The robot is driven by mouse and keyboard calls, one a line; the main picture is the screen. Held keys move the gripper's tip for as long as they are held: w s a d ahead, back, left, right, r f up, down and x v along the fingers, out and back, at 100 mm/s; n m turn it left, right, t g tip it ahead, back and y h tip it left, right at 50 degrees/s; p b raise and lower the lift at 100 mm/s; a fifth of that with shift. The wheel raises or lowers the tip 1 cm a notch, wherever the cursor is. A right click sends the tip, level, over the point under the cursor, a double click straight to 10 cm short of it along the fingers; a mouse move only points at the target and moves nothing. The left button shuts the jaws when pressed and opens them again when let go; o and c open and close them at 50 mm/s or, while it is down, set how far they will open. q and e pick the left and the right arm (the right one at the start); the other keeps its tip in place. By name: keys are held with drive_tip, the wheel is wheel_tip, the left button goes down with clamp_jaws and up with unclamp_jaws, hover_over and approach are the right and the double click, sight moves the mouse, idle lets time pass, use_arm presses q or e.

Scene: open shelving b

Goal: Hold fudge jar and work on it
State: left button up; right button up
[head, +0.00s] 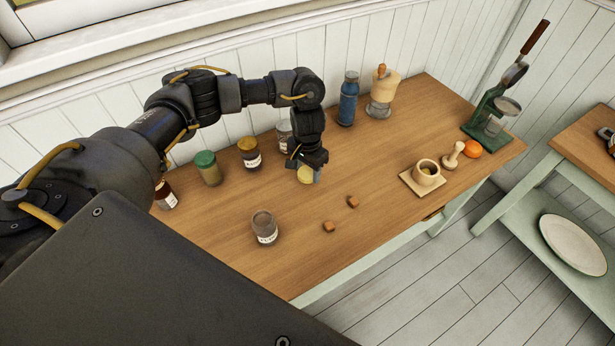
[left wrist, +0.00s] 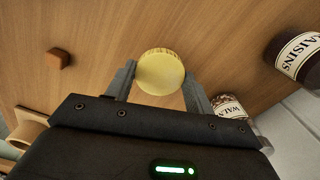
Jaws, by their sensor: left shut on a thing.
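A small glass jar (head: 264,229) with a white label stands upright near the table's front left. It shows no lid, and I cannot read its label, so I cannot be sure it is the fudge jar. Two small brown cubes, one (head: 329,226) nearer the jar and one (head: 353,202) farther right, lie on the table. My left gripper (head: 304,172) is behind the jar, pointing down and shut on a round yellow lid (left wrist: 160,72), which also shows below it in the head view (head: 305,175). No jar body shows under the lid. My right gripper is not in view.
Behind stand a green-lidded jar (head: 207,168), an ochre-lidded jar (head: 249,153) and a walnut jar (left wrist: 228,106). A blue bottle (head: 348,99), a grinder (head: 383,92), a cup on a board (head: 408,182) and an orange (head: 473,149) stand farther right.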

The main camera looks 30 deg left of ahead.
sight(307, 172)
use_arm(q)
drive_tip(key=shift+w+f+b, duration=0.2)
drive_tip(key=shift+f+b, duration=0.2)
drive_tip(key=shift+f, duration=1.35)
drive_tip(key=o, duration=1.1)
drive_tip(key=shift+f, duration=0.15)
drive_tip(key=shift+c, duration=0.2)
wheel_tip(307, 172, up, 11)
drive_tip(key=shift+r+p, duration=0.1)
drive_tip(key=shift+p, duration=0.95)
drive_tip(key=shift+r, duration=0.6)
